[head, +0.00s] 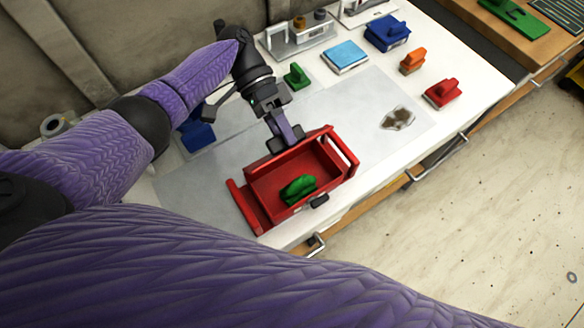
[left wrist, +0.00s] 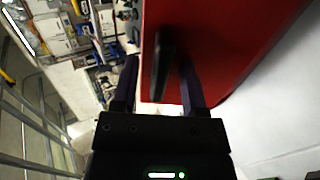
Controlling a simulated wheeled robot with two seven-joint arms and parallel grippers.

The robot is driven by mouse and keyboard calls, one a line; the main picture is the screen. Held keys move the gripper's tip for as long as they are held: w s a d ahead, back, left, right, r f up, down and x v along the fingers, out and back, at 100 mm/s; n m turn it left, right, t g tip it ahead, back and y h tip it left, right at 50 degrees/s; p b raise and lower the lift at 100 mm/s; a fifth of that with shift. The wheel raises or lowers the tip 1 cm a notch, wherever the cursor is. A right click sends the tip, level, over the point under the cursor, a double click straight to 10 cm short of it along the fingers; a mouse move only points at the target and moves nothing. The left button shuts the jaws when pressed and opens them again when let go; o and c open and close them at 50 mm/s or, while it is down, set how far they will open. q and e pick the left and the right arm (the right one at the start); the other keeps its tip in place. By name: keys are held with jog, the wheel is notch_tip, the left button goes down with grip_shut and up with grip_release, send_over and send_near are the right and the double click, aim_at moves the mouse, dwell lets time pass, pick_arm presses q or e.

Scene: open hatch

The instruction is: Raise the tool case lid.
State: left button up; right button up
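The red tool case (head: 262,207) stands on the white worktop near its front edge, with its inside uncovered. A green object (head: 299,188) lies in it, and a small black latch (head: 318,201) sits on its near side. A red panel at the back, which looks like the lid (head: 300,152), stands up beside my left gripper (head: 287,141). In the left wrist view the gripper's two fingers (left wrist: 158,88) are apart, with a dark handle (left wrist: 161,62) between them in front of a red panel (left wrist: 215,40). I cannot tell whether they touch it. My right gripper is out of view.
Behind the case stand a green block (head: 296,76), a light-blue box (head: 345,56), a dark-blue box (head: 387,33), an orange piece (head: 413,60) and a red piece (head: 443,93). A blue object (head: 197,132) is left of my gripper. The worktop right of the case is mostly clear.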

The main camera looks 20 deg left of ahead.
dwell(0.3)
pick_arm(q)
jog(key=shift+w+a+r, duration=0.1)
jog(key=shift+w+a, duration=0.05)
jog(key=shift+a, duration=0.05)
jog(key=b+v, duration=0.3)
jog(key=v, duration=0.5)
jog(key=shift+a+r+b, duration=0.15)
jog(key=shift+r+b, duration=0.05)
jog(key=shift+b, duration=0.2)
